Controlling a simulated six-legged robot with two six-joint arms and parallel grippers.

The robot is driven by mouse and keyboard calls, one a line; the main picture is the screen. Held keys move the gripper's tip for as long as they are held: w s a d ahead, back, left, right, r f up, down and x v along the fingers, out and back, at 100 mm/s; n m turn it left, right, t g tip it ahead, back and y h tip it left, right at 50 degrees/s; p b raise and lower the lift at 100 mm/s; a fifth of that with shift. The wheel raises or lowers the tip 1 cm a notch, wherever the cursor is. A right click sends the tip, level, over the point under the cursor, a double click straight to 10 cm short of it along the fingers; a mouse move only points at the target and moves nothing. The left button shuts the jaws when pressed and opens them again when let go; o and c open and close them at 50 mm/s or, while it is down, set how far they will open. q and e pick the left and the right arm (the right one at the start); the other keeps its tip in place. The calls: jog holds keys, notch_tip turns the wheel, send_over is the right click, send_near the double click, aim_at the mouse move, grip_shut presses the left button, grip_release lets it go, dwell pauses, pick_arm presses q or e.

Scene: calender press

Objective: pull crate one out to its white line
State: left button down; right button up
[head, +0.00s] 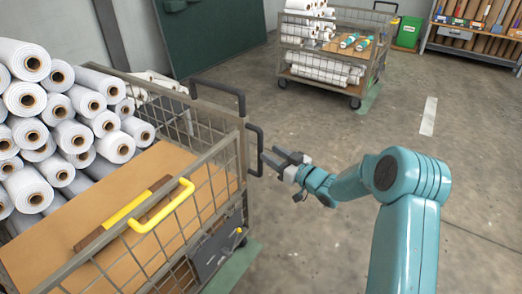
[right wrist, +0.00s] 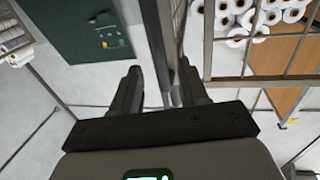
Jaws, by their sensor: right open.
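A near wire-mesh crate (head: 228,165) on the left holds stacked white rolls; no label shows which crate is crate one. A black handle (head: 257,150) stands out from its right end. My right gripper (head: 278,158) is open just right of this handle. In the right wrist view a dark upright bar (right wrist: 157,40) runs between the fingers of the right gripper (right wrist: 157,90); whether they touch it I cannot tell. A white line (head: 429,116) is painted on the floor to the right, apart from the crate. My left gripper is not in view.
A second wire trolley (head: 333,50) with rolls stands at the back. A green bin (head: 409,32) and a shelf (head: 470,42) are at the back right. The floor between is clear.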

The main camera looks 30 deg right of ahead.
aim_at(262, 148)
jog(key=w, duration=0.4)
jog(key=w+a+b, duration=0.1)
jog(key=w, duration=0.1)
jog(key=shift+a, duration=0.1)
grip_shut()
